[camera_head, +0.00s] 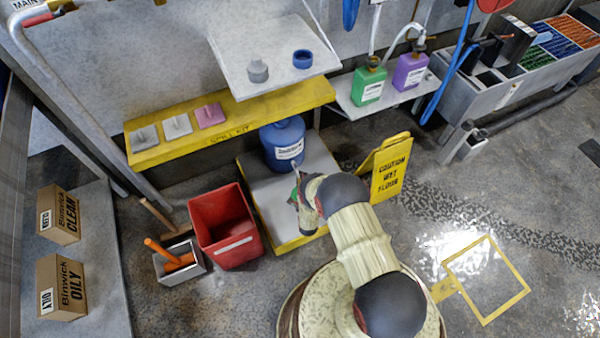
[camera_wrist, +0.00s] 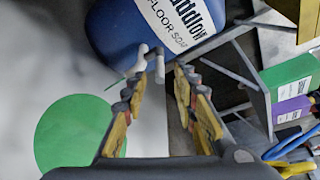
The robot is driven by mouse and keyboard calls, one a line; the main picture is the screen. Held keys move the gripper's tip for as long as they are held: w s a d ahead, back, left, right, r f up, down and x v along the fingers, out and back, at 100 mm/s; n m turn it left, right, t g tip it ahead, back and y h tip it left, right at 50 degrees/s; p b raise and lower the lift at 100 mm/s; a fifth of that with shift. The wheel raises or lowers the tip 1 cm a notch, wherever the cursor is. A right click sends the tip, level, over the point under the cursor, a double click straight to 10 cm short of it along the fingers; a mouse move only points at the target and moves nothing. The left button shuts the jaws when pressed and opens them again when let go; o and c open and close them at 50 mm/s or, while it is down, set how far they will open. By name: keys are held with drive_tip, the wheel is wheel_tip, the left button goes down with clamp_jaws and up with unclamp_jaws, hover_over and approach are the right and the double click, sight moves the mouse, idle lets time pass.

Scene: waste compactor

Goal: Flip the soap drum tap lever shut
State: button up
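The blue soap drum (camera_head: 283,145) stands at the back of a yellow-edged tray (camera_head: 262,187). In the wrist view the drum (camera_wrist: 120,40) fills the top, its white label reading "FLOOR SO…". A pale tap with a lever (camera_wrist: 158,64) juts from the drum's lower side, just ahead of my fingertips. In the head view the tap (camera_head: 295,168) is small and partly hidden by my arm. My gripper (camera_wrist: 158,77) has its yellow fingers apart, with nothing between them. Whether a fingertip touches the lever is unclear.
A green disc (camera_wrist: 72,132) lies on the pale surface below the tap. A red bin (camera_head: 225,228) stands left of the tray, and a yellow wet-floor sign (camera_head: 390,170) stands close on the right. A yellow shelf (camera_head: 235,115) runs behind and above. Open floor lies right.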

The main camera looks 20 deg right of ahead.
drive_tip(key=shift+b+x, duration=0.95)
drive_tip(key=shift+x, duration=1.85)
drive_tip(key=shift+c, duration=1.4)
drive_tip(key=c, duration=0.4)
drive_tip(key=shift+a, duration=0.1)
clamp_jaws()
